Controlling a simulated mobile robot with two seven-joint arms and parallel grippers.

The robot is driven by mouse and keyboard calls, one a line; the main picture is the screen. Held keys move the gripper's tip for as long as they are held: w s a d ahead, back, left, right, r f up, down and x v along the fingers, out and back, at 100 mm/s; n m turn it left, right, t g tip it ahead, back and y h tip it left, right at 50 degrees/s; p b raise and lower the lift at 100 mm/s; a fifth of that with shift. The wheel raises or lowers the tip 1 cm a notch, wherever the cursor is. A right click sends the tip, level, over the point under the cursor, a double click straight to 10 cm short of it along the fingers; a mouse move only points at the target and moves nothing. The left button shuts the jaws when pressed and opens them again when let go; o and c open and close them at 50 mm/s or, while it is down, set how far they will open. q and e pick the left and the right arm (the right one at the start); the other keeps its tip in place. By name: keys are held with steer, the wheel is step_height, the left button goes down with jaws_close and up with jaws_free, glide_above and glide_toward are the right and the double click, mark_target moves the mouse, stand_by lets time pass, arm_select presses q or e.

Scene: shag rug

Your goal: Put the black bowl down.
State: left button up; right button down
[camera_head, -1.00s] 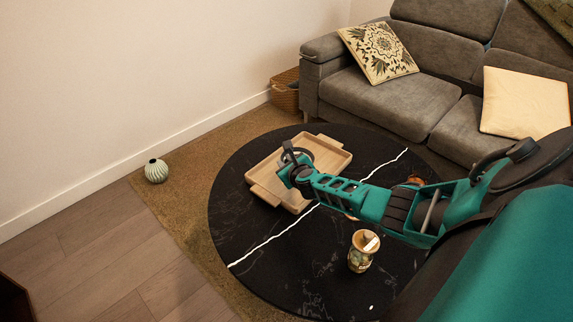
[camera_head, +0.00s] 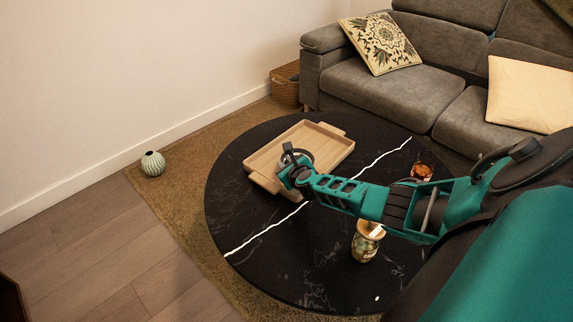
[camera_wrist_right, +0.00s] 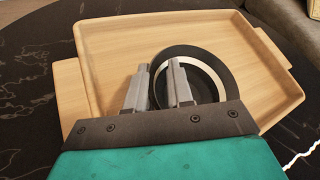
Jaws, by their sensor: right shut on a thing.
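The black bowl (camera_wrist_right: 230,66) is dark with a pale ring inside its rim. In the right wrist view it is over the light wooden tray (camera_wrist_right: 115,38), right of the tray's middle. My right gripper (camera_wrist_right: 159,76) is shut on the bowl's left rim, one finger on each side. In the head view the gripper (camera_head: 291,158) and bowl (camera_head: 305,158) are over the near side of the tray (camera_head: 325,137), and my gripper partly hides the bowl. I cannot tell whether the bowl touches the tray. My left gripper is not in view.
The tray lies on a round black table (camera_head: 235,205) with white veins. A lidded jar (camera_head: 366,246) stands near its front right, and an orange-brown item (camera_head: 421,172) sits behind my right arm. A grey sofa (camera_head: 395,92) stands behind. A ribbed vase (camera_head: 153,164) stands left of the table.

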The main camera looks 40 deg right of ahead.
steer(key=c, duration=1.5)
jaws_free()
steer(key=shift+f, duration=0.15)
steer(key=o, duration=0.5)
